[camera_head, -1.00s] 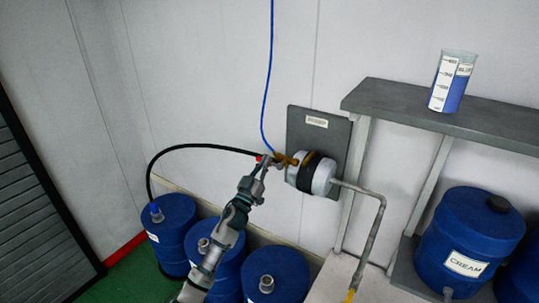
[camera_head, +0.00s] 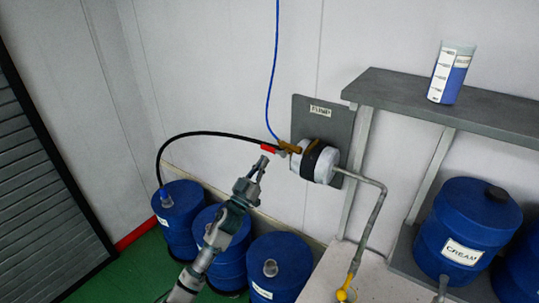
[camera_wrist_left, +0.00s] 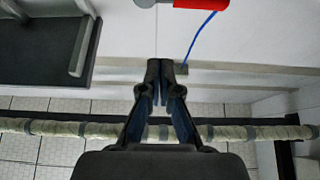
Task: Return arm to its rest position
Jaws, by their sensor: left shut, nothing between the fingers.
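My left gripper (camera_head: 260,162) is in front of the wall, just below and left of the pump (camera_head: 316,162). It is shut and empty, with its fingertips apart from the pump's red handle (camera_head: 268,149). In the left wrist view its two fingers (camera_wrist_left: 161,66) meet with nothing between them, and the red handle (camera_wrist_left: 202,4) shows at the top edge. My left arm (camera_head: 212,245) reaches up from the bottom, in front of the blue drums. My right gripper is not in view.
Several blue drums (camera_head: 279,268) stand at the lower left. A black hose (camera_head: 200,134) runs from one to the pump. A grey shelf (camera_head: 450,108) holds a measuring beaker (camera_head: 452,74) at the right, above a CREAM drum (camera_head: 468,232). A pipe with a yellow tap (camera_head: 346,294) is right of the arm.

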